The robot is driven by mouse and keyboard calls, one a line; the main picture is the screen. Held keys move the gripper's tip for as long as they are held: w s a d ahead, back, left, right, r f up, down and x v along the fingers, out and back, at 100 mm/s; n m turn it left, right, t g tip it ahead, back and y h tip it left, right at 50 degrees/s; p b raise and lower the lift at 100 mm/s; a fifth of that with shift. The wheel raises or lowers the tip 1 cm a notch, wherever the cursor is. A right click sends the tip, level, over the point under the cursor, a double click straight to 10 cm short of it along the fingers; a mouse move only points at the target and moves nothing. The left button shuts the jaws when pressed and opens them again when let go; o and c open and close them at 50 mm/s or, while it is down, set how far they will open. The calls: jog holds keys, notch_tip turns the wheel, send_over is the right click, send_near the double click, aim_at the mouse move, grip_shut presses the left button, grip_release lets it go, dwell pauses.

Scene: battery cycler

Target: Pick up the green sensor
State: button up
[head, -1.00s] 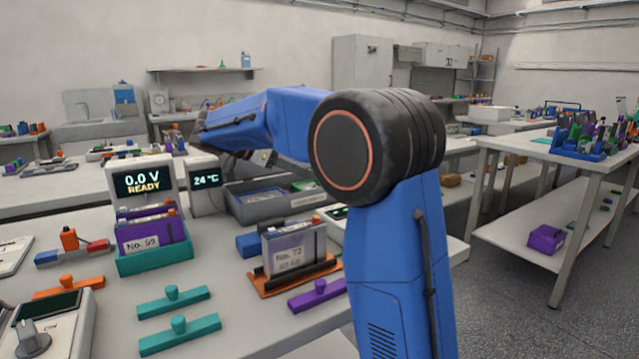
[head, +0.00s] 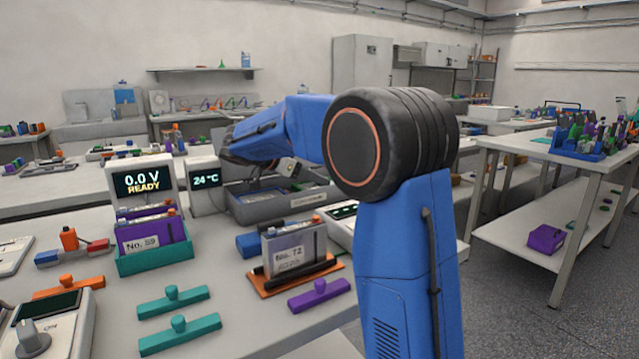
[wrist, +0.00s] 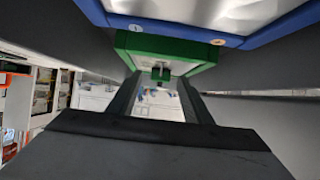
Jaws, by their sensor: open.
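A green piece (wrist: 165,44), which looks like the green sensor, shows in the wrist view. It is a green body with a pale face and a small dark green knob on its near side. My gripper (wrist: 159,84) is open, its two dark fingers pointing at the green piece, with the knob in line with the gap between them. I cannot tell whether they touch.
The grey tray (head: 312,200) stands at the back of the bench, right of the temperature display (head: 206,181). A blue-edged piece (wrist: 222,38) lies just beyond the green piece. A battery in an orange holder (head: 297,285) and a teal holder (head: 155,261) stand in front.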

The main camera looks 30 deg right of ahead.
grip_shut()
jog(key=shift+r, duration=0.1)
notch_tip(320, 180, up, 10)
dwell(0.5)
dwell(0.6)
